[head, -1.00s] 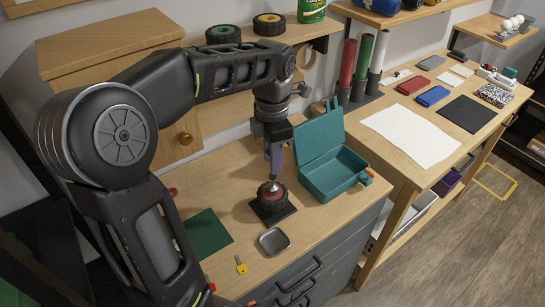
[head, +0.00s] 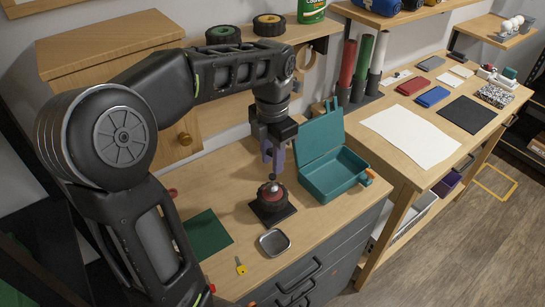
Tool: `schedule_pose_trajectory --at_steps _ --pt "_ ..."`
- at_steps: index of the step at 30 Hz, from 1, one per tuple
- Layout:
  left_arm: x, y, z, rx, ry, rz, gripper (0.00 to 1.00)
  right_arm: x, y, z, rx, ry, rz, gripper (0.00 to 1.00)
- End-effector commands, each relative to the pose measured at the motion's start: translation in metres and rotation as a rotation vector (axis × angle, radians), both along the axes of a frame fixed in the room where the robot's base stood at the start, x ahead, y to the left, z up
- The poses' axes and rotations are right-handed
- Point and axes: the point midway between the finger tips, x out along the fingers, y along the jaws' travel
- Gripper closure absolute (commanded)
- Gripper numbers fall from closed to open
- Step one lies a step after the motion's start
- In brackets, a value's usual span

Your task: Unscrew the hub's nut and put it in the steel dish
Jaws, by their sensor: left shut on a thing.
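The hub (head: 271,195) is a dark wheel with a red middle, standing on a dark square base on the wooden worktop. My left gripper (head: 273,169) points down right above the hub, with its purple-grey fingers shut on the nut (head: 272,177), a tiny dark piece at the fingertips. Whether the nut is still on the hub's stud or just clear of it cannot be told at this size. The steel dish (head: 274,242) is a small rounded-square tray in front of the hub and looks empty. My right gripper is not in view.
An open teal case (head: 333,176) stands close to the right of the hub. A green mat (head: 206,235) lies to the left, and a yellow key-like piece (head: 241,266) lies near the front edge. The worktop between hub and dish is clear.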

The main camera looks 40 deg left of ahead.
Motion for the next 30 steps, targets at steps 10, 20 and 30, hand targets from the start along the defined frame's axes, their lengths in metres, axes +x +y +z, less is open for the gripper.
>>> schedule_pose_trajectory --at_steps 10,20,30 --pt "0.000 0.000 0.020 0.000 0.000 -0.001 1.00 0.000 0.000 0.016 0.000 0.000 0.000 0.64" --pt "0.000 0.000 0.027 0.000 0.000 -0.002 1.00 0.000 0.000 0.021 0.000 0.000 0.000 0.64" --pt "0.000 0.000 0.026 0.000 -0.001 -0.002 1.00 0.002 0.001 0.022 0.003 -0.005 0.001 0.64"
